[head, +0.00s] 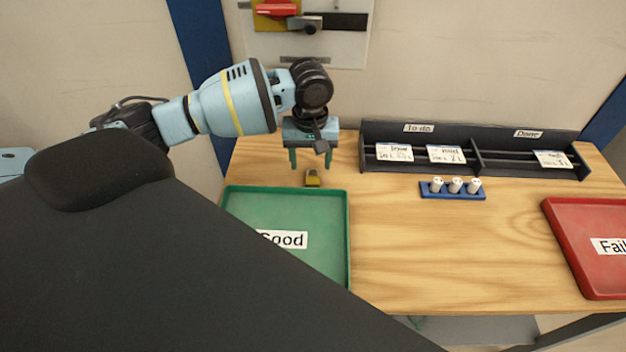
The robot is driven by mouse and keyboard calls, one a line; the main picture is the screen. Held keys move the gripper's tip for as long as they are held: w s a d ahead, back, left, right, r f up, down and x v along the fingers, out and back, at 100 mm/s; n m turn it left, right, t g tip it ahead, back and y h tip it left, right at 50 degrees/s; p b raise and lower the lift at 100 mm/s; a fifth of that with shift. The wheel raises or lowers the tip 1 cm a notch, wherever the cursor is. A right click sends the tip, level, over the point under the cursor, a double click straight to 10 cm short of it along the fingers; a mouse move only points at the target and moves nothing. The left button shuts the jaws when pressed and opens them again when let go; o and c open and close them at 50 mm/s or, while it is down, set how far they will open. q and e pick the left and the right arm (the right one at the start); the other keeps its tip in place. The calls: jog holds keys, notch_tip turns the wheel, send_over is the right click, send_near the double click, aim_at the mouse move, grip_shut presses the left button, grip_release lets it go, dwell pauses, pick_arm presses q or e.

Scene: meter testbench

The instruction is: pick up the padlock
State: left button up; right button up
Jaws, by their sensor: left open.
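A small yellow padlock (312,181) with a dark upper part lies on the wooden table, just behind the green tray's back edge. My left gripper (310,165) is open and points down above the padlock, with its two green fingers to the left and right of it in the picture. The fingertips appear slightly higher than the padlock and apart from it. My right gripper is not in view.
The green tray (336,240) labelled Good is in front of the padlock. A blue holder (452,196) with white cylinders and a black card rack (470,137) stand to the right. A red tray (575,250) is at the far right. The middle table is clear.

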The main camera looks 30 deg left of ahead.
aim_at(313, 179)
pick_arm(q)
jog(key=f, duration=0.3)
jog(key=shift+d+f, duration=0.3)
jog(key=shift+f, duration=0.65)
jog(key=shift+c, duration=0.2)
jog(key=c, duration=1.1)
jog(key=shift+o, duration=0.2)
jog(key=shift+r, duration=0.15)
